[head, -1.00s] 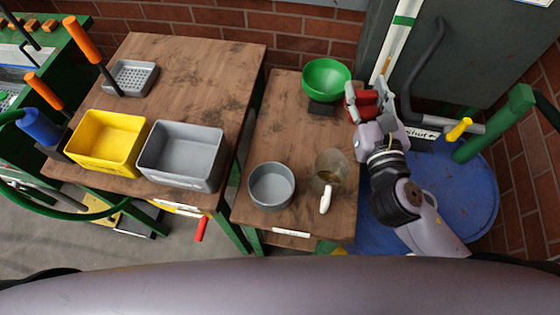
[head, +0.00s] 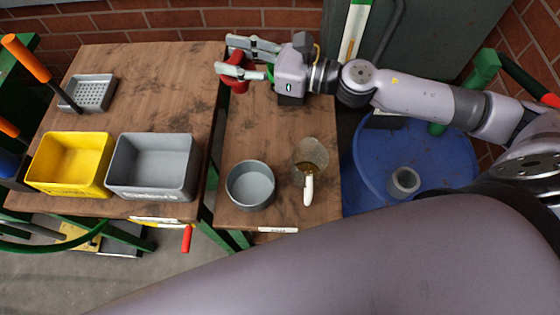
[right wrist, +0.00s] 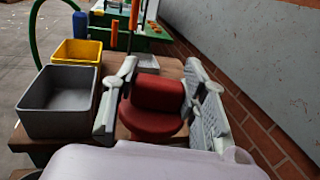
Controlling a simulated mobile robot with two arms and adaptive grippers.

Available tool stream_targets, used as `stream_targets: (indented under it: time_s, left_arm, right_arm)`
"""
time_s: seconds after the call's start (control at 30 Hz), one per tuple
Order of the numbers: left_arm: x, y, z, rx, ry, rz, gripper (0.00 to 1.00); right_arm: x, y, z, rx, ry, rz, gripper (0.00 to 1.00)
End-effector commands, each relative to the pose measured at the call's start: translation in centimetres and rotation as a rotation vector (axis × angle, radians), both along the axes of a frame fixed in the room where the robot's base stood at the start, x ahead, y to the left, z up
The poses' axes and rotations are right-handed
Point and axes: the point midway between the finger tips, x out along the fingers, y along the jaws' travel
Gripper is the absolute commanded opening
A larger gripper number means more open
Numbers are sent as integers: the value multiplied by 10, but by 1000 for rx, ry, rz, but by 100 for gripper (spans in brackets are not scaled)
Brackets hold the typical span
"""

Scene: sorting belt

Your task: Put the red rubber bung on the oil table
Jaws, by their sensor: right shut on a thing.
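My right gripper (head: 236,66) is shut on the red rubber bung (head: 236,84). In the head view they show over the back left edge of the narrow wooden table, near the gap to the wide table; I cannot tell the exact height. In the right wrist view the bung (right wrist: 155,103) sits between the two fingers (right wrist: 155,98). The narrow table (head: 265,140) carries a glass jug (head: 311,152) with amber liquid, perhaps oil. Its label is too small to read. My left gripper is not in view.
A grey round bowl (head: 250,186) stands at the narrow table's front left. The wide wooden table (head: 150,85) holds a yellow bin (head: 70,178), a grey bin (head: 150,178) and a perforated tray (head: 92,92). A blue drum (head: 440,170) stands on the right.

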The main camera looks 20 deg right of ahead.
Motion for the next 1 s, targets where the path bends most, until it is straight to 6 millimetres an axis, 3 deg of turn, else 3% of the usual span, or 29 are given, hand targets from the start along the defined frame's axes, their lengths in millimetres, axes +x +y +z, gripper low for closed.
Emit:
stream_targets:
  time_s: [0.53, 0.67, 1.0]
  left_arm:
    - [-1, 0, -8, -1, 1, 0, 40]
    - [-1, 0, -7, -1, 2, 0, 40]
    - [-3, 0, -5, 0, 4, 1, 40]
  right_arm:
    - [-5, -11, -7, 3, 2, 249, 0]
    - [-6, -11, -32, 6, 7, 252, 0]
    - [-6, -11, -122, 7, 5, 250, 0]
